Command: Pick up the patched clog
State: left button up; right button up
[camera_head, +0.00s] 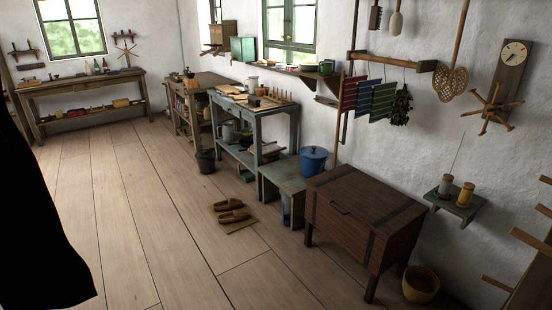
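Two brown clogs lie on the wooden floor in the middle of the head view, in front of the blue-grey workbench. One clog (227,205) lies slightly farther back, and the other clog (234,216) lies just in front of it. They are side by side and too small for me to tell which one has a patch. A thin, light brown flat piece (240,226) lies by the nearer clog. Neither of my grippers shows in this view. A large black shape, which I cannot identify, fills the lower left edge.
A dark wooden chest (362,215) on legs stands right of the clogs. A low green-grey bench (284,178) with a blue pot (314,160), the workbench (255,125) and a dark bucket (205,161) stand behind. A basket (420,285) sits at lower right. Floor left of the clogs is clear.

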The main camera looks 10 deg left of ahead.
aim_at(231, 205)
jog(key=i+j, duration=0.2)
jog(key=j, duration=0.15)
jog(key=i+j+z, duration=0.1)
jog(key=j, duration=0.25)
jog(key=i+j, duration=0.5)
jog(key=j, duration=0.2)
jog(key=i+j+z, duration=0.1)
jog(key=j, duration=0.25)
jog(key=i+j+z, duration=0.15)
jog(key=i+j, duration=0.5)
jog(key=i+j+z, duration=0.15)
jog(key=i+j, duration=0.55)
jog(key=i+j+z, duration=0.15)
jog(key=i+j, duration=0.5)
jog(key=j, duration=0.15)
